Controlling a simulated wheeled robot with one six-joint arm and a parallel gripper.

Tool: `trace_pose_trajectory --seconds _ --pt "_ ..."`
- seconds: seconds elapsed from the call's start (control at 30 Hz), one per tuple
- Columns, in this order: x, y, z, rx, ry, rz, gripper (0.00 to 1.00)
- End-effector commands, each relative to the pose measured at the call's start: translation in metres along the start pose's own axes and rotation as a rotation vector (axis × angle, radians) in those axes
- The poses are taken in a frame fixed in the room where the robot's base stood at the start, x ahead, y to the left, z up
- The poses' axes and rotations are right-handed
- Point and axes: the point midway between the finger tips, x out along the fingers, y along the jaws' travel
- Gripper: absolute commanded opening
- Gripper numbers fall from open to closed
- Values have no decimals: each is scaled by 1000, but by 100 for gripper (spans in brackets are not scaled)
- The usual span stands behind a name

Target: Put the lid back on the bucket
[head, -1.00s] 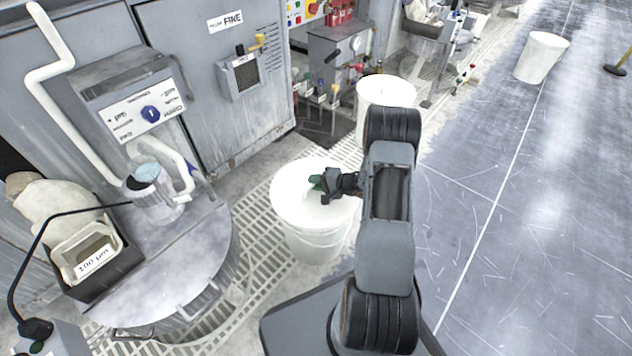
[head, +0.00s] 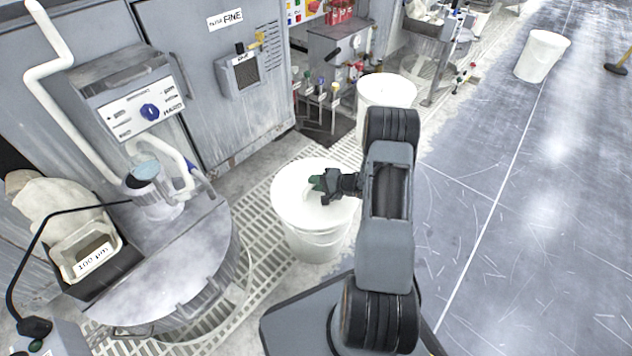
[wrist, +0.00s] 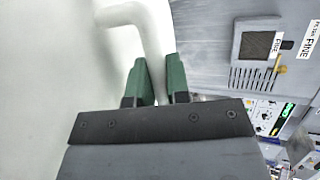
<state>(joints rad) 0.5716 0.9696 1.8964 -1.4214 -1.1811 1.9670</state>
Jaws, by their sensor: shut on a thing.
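The round white lid (head: 288,188) lies flat over the mouth of the white bucket (head: 318,247), which stands upright on the floor grating. From this angle I cannot tell whether the lid is fully seated or slightly above the rim. My gripper (head: 319,184) is over the lid, with its green fingers shut on the lid's handle. In the wrist view my gripper (wrist: 159,78) has its green fingers on either side of the curved white handle (wrist: 148,25). The lid's white face (wrist: 45,85) fills the left of that view. The far rim is partly hidden by my arm.
A second white bucket (head: 386,92) stands behind, near the equipment. A third white bucket (head: 541,56) is on the grey floor at the upper right. A round polishing machine (head: 175,275) stands left of the bucket. A grey cabinet (head: 205,75) is behind. The right-hand floor is mostly clear.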

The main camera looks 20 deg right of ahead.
Motion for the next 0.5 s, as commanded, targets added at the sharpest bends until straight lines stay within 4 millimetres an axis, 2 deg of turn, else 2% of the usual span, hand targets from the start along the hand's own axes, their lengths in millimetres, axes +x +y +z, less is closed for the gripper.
trace_pose_trajectory --seconds 0.03,0.33,0.5 --pt "0 0 0 0 0 -1 17" --pt "0 0 0 0 0 0 46" --pt "0 1 0 1 0 1 46"
